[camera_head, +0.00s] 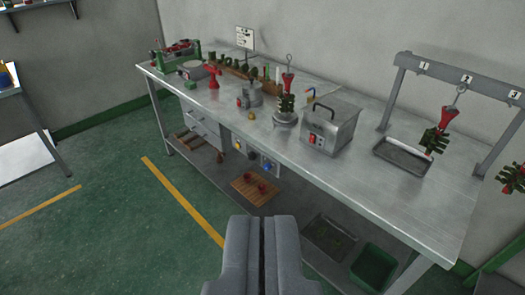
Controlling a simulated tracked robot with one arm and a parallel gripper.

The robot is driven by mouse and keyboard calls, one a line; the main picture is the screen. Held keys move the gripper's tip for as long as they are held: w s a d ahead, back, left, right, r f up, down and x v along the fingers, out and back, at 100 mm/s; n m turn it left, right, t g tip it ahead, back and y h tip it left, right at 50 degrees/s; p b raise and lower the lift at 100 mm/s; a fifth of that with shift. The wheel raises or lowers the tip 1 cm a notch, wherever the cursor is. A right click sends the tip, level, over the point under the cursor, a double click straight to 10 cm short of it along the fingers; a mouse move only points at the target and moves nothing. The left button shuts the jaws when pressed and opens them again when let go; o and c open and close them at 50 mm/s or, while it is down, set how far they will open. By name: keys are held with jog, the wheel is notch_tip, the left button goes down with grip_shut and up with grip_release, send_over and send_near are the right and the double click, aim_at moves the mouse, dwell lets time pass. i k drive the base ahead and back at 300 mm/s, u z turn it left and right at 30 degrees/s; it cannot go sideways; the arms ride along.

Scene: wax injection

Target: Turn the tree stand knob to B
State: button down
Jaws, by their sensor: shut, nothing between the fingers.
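My gripper (262,222) is at the bottom middle of the view, shut and empty, in front of the bench and well short of it. A green wax tree with a red funnel-shaped top (288,82) stands upright on a round grey stand (285,119) on the bench. A small brass-coloured knob-like piece (251,116) is on the bench to the left of that stand. The stand's knob and any letter marks are too small to make out.
A long metal bench (390,193) runs along the wall. A grey box with a red switch (330,127) stands right of the stand. A numbered rack (440,70) with a hanging tree is at the right. A panel with small controls (255,157) is under the bench top. Green floor is clear at left.

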aim_at(251, 156)
jog(key=z, duration=0.05)
jog(key=k, duration=0.6)
jog(key=u, duration=0.5)
jog(key=i, duration=1.2)
jog(key=u, duration=0.5)
jog(key=i, duration=0.8)
jog(key=z, duration=0.2)
